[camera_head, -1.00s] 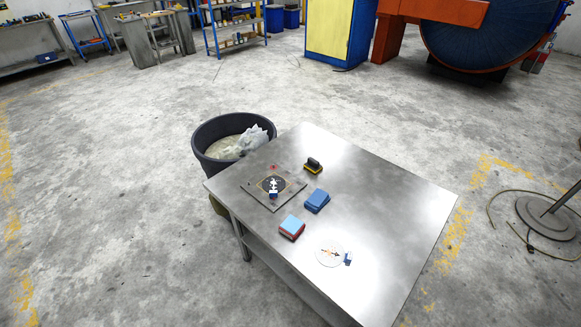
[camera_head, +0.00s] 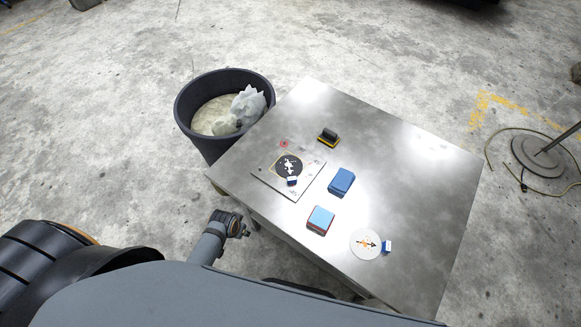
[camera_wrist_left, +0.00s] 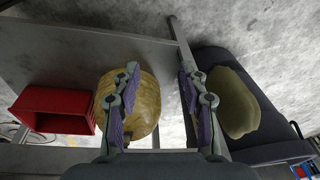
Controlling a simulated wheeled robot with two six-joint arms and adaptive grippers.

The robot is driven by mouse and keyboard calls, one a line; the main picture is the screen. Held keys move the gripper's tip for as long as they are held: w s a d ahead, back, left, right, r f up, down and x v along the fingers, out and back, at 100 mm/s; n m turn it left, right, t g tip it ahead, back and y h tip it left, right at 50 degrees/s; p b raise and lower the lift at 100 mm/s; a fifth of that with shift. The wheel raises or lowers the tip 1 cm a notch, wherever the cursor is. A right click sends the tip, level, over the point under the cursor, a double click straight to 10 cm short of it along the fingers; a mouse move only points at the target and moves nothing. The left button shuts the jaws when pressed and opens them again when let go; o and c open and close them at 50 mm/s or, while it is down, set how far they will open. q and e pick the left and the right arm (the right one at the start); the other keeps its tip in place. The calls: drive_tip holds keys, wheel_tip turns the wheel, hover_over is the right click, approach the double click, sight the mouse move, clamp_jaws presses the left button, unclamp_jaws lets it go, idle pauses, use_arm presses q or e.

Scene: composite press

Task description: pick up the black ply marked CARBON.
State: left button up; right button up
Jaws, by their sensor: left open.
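The black ply (camera_head: 286,164) is a dark round disc with a white figure on it and a small white-and-blue tab at its edge. It lies on a square plate (camera_head: 262,178) at the left part of the metal table (camera_head: 420,190). Its lettering is too small to read. My left gripper (camera_wrist_left: 158,72) shows in the left wrist view with its two purple-padded fingers apart and nothing between them. It is beside the table, away from the ply, which that view does not show. My right gripper is not in view.
A white round ply (camera_head: 365,244) with a tab, a blue block (camera_head: 341,181), a blue-topped red block (camera_head: 320,219) and a black-and-yellow block (camera_head: 328,137) are on the table. A dark bin (camera_head: 186,122) stands behind-left. A red crate (camera_wrist_left: 57,106) shows in the wrist view.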

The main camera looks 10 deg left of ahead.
use_arm(q)
drive_tip(key=w+d+r+m+h+p, duration=0.1)
drive_tip(key=w+d+r, duration=0.15)
drive_tip(key=r, duration=0.85)
drive_tip(key=w+d+r+m+p, duration=0.1)
drive_tip(key=w+r+m, duration=0.15)
drive_tip(key=r, duration=0.85)
drive_tip(key=m+h, duration=0.3)
drive_tip(key=m, duration=0.5)
hover_over(292, 178)
drive_tip(key=a, duration=0.2)
drive_tip(key=f, duration=0.1)
drive_tip(key=s+f, duration=0.1)
drive_tip(key=shift+d+f+g, duration=0.15)
drive_tip(key=shift+f+g, duration=0.15)
drive_tip(key=x, duration=0.5)
drive_tip(key=shift+f, duration=0.1)
clamp_jaws()
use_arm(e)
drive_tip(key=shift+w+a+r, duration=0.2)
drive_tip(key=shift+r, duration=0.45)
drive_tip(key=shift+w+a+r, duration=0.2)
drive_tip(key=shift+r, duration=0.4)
